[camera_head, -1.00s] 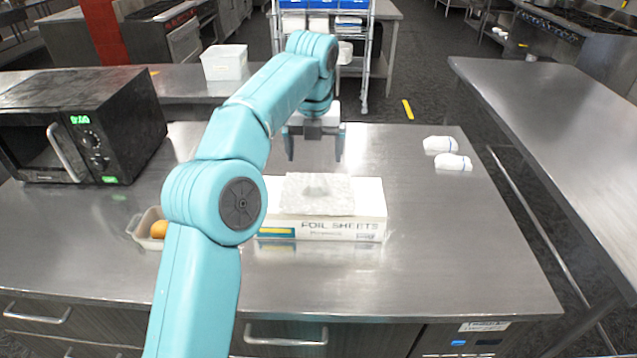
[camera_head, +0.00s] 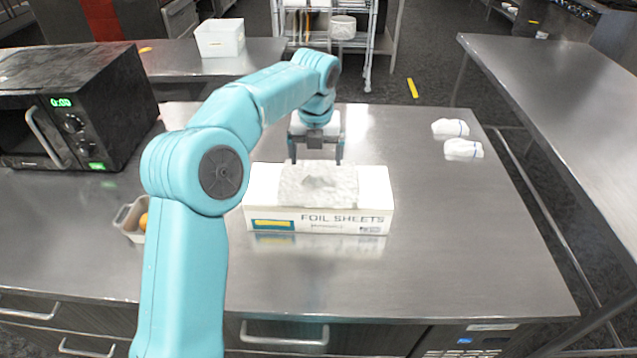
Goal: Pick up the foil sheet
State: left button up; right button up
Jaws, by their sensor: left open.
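The foil sheet (camera_head: 322,186) is a pale grey, crumpled sheet with a raised peak in its middle. It lies on top of a white box marked FOIL SHEETS (camera_head: 374,202) on the steel counter. My left gripper (camera_head: 316,162) points down at the far edge of the box, just behind the foil sheet. Its two fingers are apart with nothing seen between them. The fingertips are partly hidden behind the box, and I cannot tell whether they touch it. My right gripper is not in view.
A black microwave (camera_head: 75,108) stands at the counter's left. A small container (camera_head: 128,222) with an orange item sits partly behind my left arm. Two white folded cloths (camera_head: 463,149) lie at the right. The counter (camera_head: 460,240) is clear in front and right of the box.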

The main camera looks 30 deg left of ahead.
aim_at(319, 175)
pick_arm(q)
jog(key=shift+w+a+f, duration=0.15)
jog(key=shift+w+f, duration=0.1)
jog(key=shift+f, duration=0.35)
jog(key=shift+w+a+f, duration=0.15)
jog(key=shift+w+f, duration=0.1)
jog(key=shift+f, duration=0.35)
jog(key=shift+d+f, duration=0.1)
jog(key=shift+f, duration=0.25)
jog(key=f, duration=0.2)
jog(key=w+f, duration=0.1)
jog(key=f, duration=0.1)
jog(key=shift+f+p, duration=0.2)
jog(key=shift+p, duration=0.2)
jog(key=shift+s+r, duration=0.1)
jog(key=shift+r, duration=0.05)
jog(key=shift+s+r, duration=0.1)
jog(key=shift+s, duration=0.05)
jog(key=shift+c, duration=0.9)
jog(key=c, duration=0.9)
